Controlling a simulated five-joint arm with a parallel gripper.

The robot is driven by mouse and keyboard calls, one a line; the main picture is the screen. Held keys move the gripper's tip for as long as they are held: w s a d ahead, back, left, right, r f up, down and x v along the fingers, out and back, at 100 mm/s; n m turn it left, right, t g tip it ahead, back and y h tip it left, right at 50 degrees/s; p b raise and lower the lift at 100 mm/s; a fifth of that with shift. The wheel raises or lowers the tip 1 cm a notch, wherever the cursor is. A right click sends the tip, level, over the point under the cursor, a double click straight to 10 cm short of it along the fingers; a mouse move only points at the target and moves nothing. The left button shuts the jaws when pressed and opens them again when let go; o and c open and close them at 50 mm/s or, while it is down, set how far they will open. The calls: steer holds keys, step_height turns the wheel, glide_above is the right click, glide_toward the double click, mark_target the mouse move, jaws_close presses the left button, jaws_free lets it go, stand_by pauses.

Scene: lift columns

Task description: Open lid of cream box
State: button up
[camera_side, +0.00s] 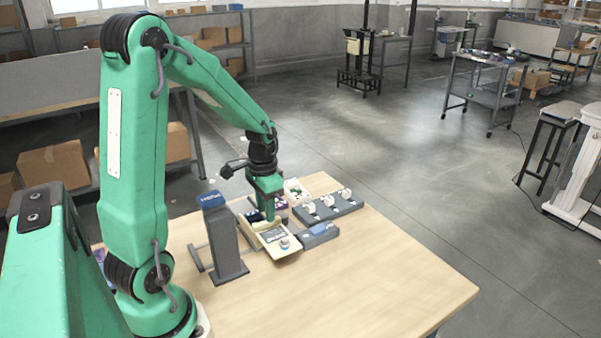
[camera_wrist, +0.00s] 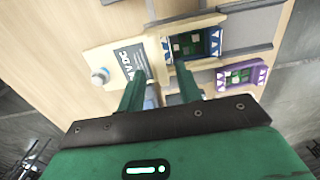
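A cream box (camera_side: 282,247) with a round knob and a dark labelled panel lies on the table below my gripper. Its cream top with the knob also shows in the wrist view (camera_wrist: 97,57). Beside the panel in the wrist view is a dark blue compartment (camera_wrist: 205,46) with zigzag edges and small pale and green pieces inside. I cannot tell whether it belongs to the cream box. My gripper (camera_side: 268,217) points down over the box's far end. In the wrist view its two fingers (camera_wrist: 159,68) stand apart, near the panel and compartment. Contact is unclear.
A purple tray (camera_wrist: 240,78) with small pieces lies close by. In the side view, a grey upright stand (camera_side: 228,245) is left of the box, and a grey block with white knobs (camera_side: 328,207) is behind right. The table's front right (camera_side: 390,275) is clear.

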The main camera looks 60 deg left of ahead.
steer(key=shift+r, duration=1.55)
steer(key=shift+r, duration=0.1)
steer(key=shift+d+r, duration=0.2)
steer(key=s+d+r+t, duration=0.2)
steer(key=s+d+r, duration=0.2)
steer(key=d+r, duration=0.2)
steer(key=s+d+r+t, duration=0.3)
steer(key=d+r, duration=0.3)
steer(key=d, duration=0.3)
steer(key=shift+s+d+t, duration=0.3)
steer(key=shift+s+d, duration=0.1)
steer(key=shift+s, duration=0.15)
